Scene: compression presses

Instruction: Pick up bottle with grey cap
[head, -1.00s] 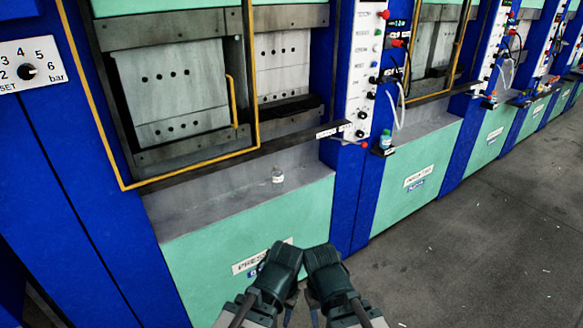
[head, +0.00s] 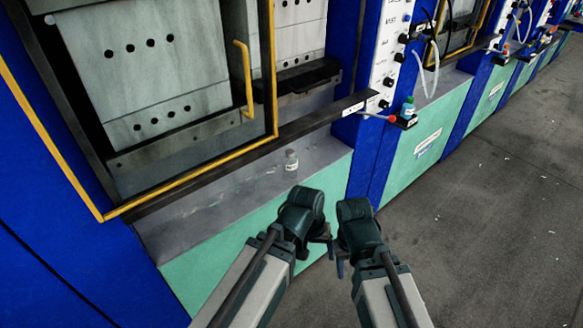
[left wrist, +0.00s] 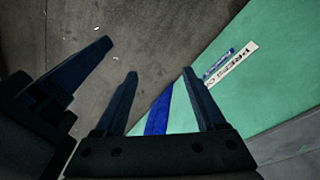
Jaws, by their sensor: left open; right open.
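The bottle with the grey cap (head: 291,164) is small and clear with a white label. It stands upright on the grey ledge (head: 225,195) of the nearest press in the head view. My left gripper (head: 318,242) is in front of and below the bottle, apart from it. The left wrist view shows its two fingers spread with nothing between them (left wrist: 160,88); the bottle is not in that view. My right gripper (head: 342,262) is beside the left one, open and empty, its fingers partly hidden by its wrist.
A bottle with a green cap (head: 408,107) stands on a small black shelf by the control panel (head: 390,65). A yellow guard frame (head: 270,85) and a dark bar (head: 240,155) are behind the ledge. Open grey floor (head: 480,230) is at the right.

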